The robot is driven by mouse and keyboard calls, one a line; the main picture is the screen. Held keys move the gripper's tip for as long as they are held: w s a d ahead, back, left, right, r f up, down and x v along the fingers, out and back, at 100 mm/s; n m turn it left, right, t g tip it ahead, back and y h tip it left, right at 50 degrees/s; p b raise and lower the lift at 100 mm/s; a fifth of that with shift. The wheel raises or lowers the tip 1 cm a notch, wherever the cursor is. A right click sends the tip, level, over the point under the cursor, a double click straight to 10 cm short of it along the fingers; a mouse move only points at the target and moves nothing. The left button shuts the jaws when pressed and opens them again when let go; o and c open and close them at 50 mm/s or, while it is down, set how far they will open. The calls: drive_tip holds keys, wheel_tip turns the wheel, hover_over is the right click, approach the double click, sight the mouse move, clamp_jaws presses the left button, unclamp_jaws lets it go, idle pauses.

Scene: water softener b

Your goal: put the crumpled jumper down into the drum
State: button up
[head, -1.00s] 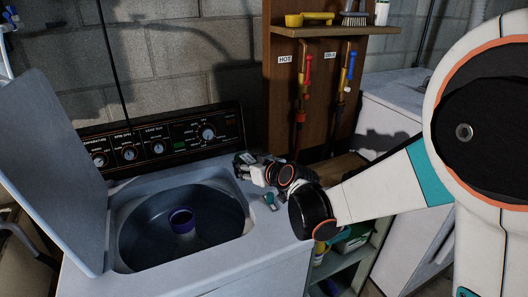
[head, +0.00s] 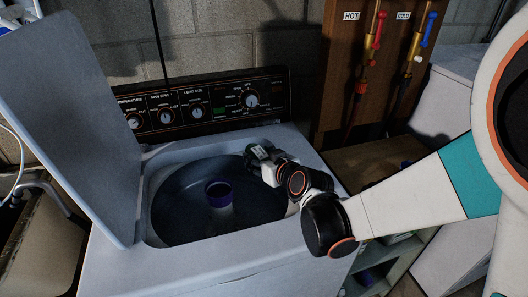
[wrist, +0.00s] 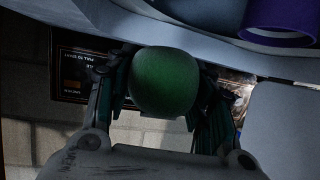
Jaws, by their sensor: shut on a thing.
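The crumpled jumper shows in the wrist view as a smooth, rounded dark green lump (wrist: 165,82) between my fingers. My gripper (head: 258,153) is shut on it; the fingers (wrist: 160,95) lie on both sides. In the head view my gripper is at the back right rim of the washer opening, with its tip over the opening, and the lump cannot be made out. The drum (head: 178,212) is open and dark, with a purple-topped agitator (head: 219,190) in the middle. Part of the drum (wrist: 200,12) and the purple cap (wrist: 282,20) show at the top of the wrist view.
The washer lid (head: 75,115) stands raised on the left. The control panel (head: 205,103) rises behind the opening. Hot and cold taps (head: 376,35) hang on a wooden board at the back right. A sink (head: 40,215) is at the far left.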

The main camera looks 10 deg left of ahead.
drive_tip(key=shift+f, duration=0.5)
drive_tip(key=shift+r, duration=0.1)
drive_tip(key=o, duration=1.2)
